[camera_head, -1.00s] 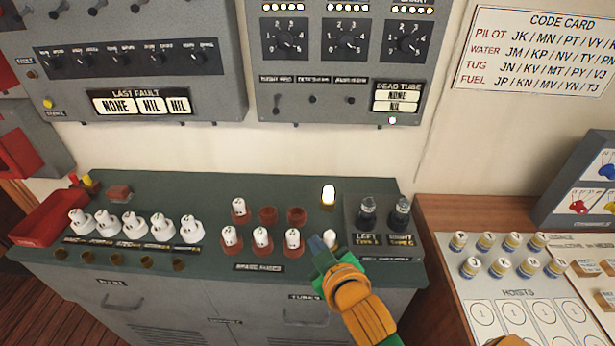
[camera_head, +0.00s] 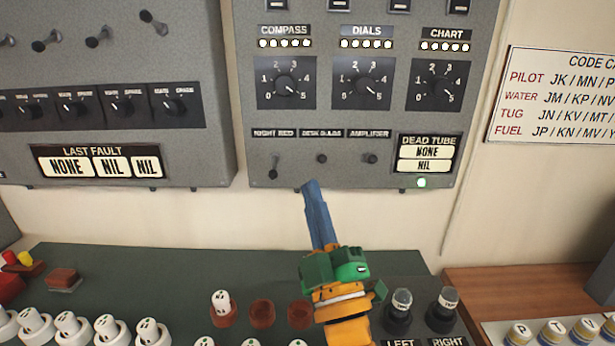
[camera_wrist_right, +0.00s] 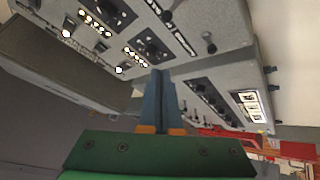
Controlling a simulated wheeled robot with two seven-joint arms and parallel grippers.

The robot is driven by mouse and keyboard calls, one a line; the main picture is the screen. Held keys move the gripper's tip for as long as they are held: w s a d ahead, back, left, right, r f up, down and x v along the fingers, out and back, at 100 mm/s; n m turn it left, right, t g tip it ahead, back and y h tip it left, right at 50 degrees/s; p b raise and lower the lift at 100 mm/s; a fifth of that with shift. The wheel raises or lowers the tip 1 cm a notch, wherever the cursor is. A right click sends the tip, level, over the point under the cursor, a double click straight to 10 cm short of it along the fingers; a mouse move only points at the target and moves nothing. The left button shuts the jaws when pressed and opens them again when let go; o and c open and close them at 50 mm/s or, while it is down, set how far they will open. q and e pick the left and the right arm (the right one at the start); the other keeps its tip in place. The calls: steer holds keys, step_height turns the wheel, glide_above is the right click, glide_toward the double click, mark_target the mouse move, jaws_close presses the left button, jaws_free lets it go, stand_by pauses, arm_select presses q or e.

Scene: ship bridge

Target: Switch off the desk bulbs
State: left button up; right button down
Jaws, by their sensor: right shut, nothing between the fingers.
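The switch labelled DESK BULBS (camera_head: 321,158) is a small dark toggle on the grey wall panel, between the NIGHT RED toggle (camera_head: 273,170) and the AMPLIFIER toggle (camera_head: 370,157). It looks like a short knob facing me, and I cannot tell its position. My right gripper (camera_head: 311,185) has its blue fingers together and empty. Its tips are at the panel's lower edge in the head view, just below the toggle and apart from it. In the right wrist view the shut fingers (camera_wrist_right: 160,75) point toward the panel. My left gripper is out of view.
Above the toggles are three dials, including the DIALS knob (camera_head: 362,88). A green light (camera_head: 422,182) glows at lower right. Below is the green desk (camera_head: 180,270) with white plugs, brown sockets and two dark lamps (camera_head: 401,302). A LAST FAULT panel (camera_head: 105,163) is left.

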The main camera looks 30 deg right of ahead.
mark_target(322, 158)
steer(key=p+x, duration=0.4)
steer(key=x, duration=0.6)
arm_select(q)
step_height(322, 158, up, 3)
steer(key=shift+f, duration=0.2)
arm_select(e)
steer(key=d+f, duration=0.1)
steer(key=f, duration=0.1)
steer(key=s+d+f, duration=0.1)
steer(key=d, duration=0.1)
steer(key=shift+f, duration=0.35)
steer(key=shift+w+a, duration=0.1)
arm_select(q)
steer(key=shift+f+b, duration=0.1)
steer(key=shift+b, duration=0.25)
